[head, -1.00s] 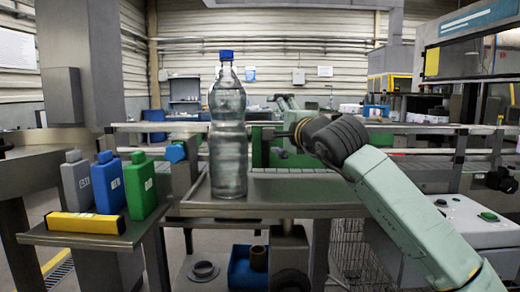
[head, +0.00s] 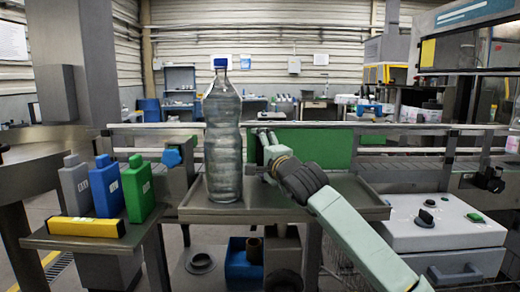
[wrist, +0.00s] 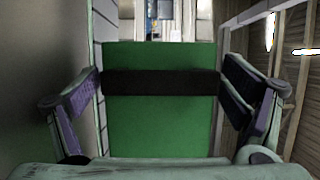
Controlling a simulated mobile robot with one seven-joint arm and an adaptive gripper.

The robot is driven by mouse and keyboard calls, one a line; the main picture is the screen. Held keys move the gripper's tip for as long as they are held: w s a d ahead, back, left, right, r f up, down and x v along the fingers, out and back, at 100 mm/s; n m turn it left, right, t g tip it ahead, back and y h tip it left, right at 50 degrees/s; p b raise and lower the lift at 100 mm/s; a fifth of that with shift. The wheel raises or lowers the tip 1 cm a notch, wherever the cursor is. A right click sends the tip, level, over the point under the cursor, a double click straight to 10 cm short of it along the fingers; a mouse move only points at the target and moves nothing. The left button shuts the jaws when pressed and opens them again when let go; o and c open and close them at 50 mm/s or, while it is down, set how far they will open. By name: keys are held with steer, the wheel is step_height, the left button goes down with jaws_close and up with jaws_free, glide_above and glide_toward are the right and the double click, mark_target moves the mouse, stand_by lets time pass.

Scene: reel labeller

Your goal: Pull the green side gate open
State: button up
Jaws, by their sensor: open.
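The green side gate (head: 325,146) is an upright panel behind the worktable in the head view, partly hidden by my arm. The wrist view shows a green panel (wrist: 160,128) straight ahead, with a black horizontal bar (wrist: 160,82) across its upper part. My gripper (wrist: 160,88) is open, with one finger at each side of the picture and the bar spanning between them. I cannot tell whether a finger touches the bar. In the head view my gripper (head: 266,138) is small, in front of the green panel's left part and just right of the bottle.
A tall clear bottle (head: 222,140) with a blue cap stands on the metal table (head: 345,204), close left of my gripper. Grey, blue and green containers (head: 138,190) and a yellow bar-shaped object (head: 86,227) sit on a left shelf. A control box (head: 440,225) stands right.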

steer(key=c, duration=1.4)
steer(key=shift+f, duration=0.1)
